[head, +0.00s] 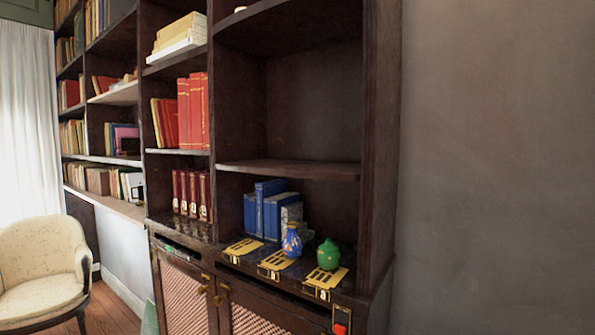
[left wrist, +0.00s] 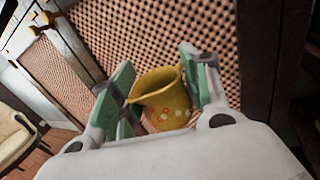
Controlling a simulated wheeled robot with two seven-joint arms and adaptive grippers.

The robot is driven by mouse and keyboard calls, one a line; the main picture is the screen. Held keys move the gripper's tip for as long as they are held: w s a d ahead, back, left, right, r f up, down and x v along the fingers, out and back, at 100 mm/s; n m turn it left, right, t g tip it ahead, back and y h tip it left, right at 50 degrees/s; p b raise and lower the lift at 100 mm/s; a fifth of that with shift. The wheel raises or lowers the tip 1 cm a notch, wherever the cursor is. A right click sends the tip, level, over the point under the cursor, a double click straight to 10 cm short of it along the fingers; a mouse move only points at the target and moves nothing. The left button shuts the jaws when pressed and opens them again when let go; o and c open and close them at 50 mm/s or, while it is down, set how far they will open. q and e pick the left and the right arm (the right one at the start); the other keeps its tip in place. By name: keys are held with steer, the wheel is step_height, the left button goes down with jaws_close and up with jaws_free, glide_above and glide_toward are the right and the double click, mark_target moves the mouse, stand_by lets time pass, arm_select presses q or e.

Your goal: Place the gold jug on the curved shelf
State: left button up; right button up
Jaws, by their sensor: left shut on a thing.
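The gold jug (left wrist: 165,100), yellow-gold with small flowers painted on its side, shows in the left wrist view between the green-padded fingers of my left gripper (left wrist: 158,68). The gripper is shut on it. The jug's lower part is hidden behind the gripper body. A lattice cabinet door is behind the jug. The jug is not visible in the head view. The curved shelf (head: 290,170), dark wood with a rounded front edge, is in the right bay of the bookcase and looks empty. My right gripper is in neither view.
Below the shelf, a blue vase (head: 292,241) and a green vase (head: 328,255) stand on a ledge with yellow cards, blue books (head: 268,213) behind. Red books (head: 193,112) fill the bay to the left. A cream armchair (head: 42,268) stands at far left.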

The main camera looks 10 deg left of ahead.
arm_select(q)
step_height(320, 180, up, 4)
steer(key=p, duration=0.2)
steer(key=shift+w+f+p, duration=0.1)
steer(key=shift+f+p, duration=0.05)
steer(key=shift+p, duration=0.2)
steer(key=r+p, duration=0.2)
steer(key=shift+w+d+r, duration=0.1)
steer(key=shift+d+r, duration=0.2)
steer(key=shift+r, duration=0.1)
steer(key=shift+w+d+r+p, duration=0.1)
steer(key=shift+d+r+p, duration=0.2)
steer(key=shift+r, duration=0.35)
steer(key=shift+w+d+r+h, duration=0.1)
steer(key=shift+r+h, duration=0.2)
steer(key=shift+r, duration=0.5)
steer(key=shift+a+f, duration=0.4)
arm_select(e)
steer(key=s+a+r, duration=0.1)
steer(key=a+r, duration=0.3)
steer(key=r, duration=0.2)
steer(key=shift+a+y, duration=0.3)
arm_select(q)
steer(key=shift+a, duration=0.1)
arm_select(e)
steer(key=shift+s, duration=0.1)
